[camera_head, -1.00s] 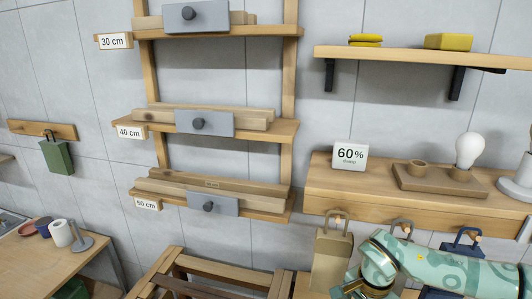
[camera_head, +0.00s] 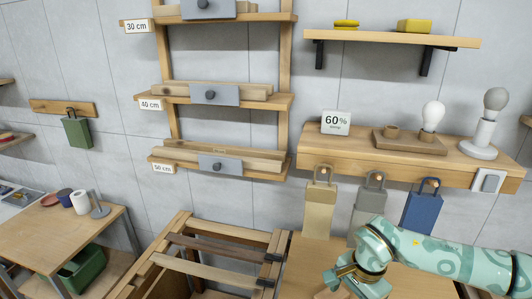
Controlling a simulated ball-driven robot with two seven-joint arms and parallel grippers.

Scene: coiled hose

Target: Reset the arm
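My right arm, mint green with brass-coloured joints, comes in from the right at the bottom of the head view. Its gripper (camera_head: 345,283) is at the lower edge, partly cut off and blurred by the joint, so I cannot tell whether it is open or shut. It is over a wooden table, in front of the hanging bags. My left arm and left gripper are not in view.
Beige (camera_head: 320,207), grey (camera_head: 369,207) and blue (camera_head: 421,211) bags hang under a wall shelf (camera_head: 330,156) behind my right arm. A slatted wooden frame (camera_head: 215,256) stands left of it. A side table (camera_head: 60,235) is at far left.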

